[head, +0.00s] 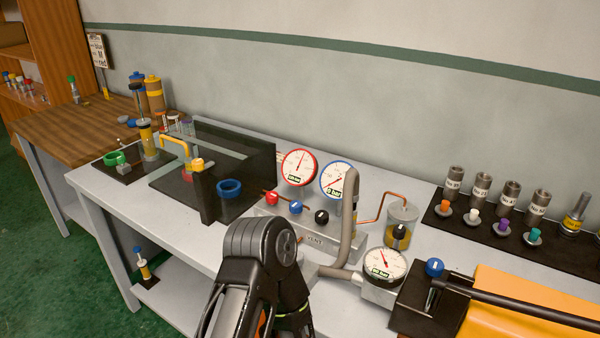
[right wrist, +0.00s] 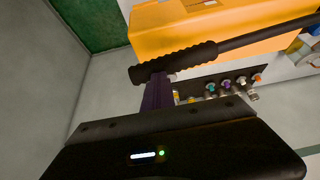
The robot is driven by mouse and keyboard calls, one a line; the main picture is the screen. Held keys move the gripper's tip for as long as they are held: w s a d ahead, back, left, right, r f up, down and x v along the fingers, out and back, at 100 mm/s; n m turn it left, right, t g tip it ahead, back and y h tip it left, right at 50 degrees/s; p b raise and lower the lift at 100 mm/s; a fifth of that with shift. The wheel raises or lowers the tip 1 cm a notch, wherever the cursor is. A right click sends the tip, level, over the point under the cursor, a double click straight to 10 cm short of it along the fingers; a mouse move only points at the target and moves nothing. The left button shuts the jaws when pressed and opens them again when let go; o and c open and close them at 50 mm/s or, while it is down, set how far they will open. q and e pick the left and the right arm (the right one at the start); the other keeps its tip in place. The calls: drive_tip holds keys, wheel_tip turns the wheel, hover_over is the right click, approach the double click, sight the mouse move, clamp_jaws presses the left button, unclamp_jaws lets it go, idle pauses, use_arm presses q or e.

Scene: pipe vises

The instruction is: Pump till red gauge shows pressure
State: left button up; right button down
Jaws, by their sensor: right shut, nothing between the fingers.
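The red-rimmed gauge (head: 299,167) stands on the valve block at the back of the bench; its needle points roughly upward and its small label is too small to read. The orange pump (head: 540,312) is at the right edge of the head view, with a black lever (head: 505,306) reaching out of frame. In the right wrist view, the lever's ribbed black grip (right wrist: 185,61) crosses in front of the orange pump body (right wrist: 185,28). My right gripper (right wrist: 158,82) is shut and empty, its fingertips at the grip; contact is unclear. My left gripper is not visible.
The valve block carries red (head: 271,198), blue (head: 296,206) and black (head: 321,217) knobs. A blue-rimmed gauge (head: 336,180) stands beside the red one, and a black-rimmed gauge (head: 384,266) is nearer. A grey hose (head: 348,225) rises between. A dark socket rack (head: 480,228) lies behind the pump.

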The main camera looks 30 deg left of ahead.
idle(0.3)
drive_tip(key=shift+r, duration=0.35)
wheel_tip(320, 180, up, 8)
drive_tip(key=a+p, duration=0.2)
drive_tip(key=p, duration=0.4)
drive_tip(key=shift+a, duration=0.15)
drive_tip(key=shift+f, duration=0.35)
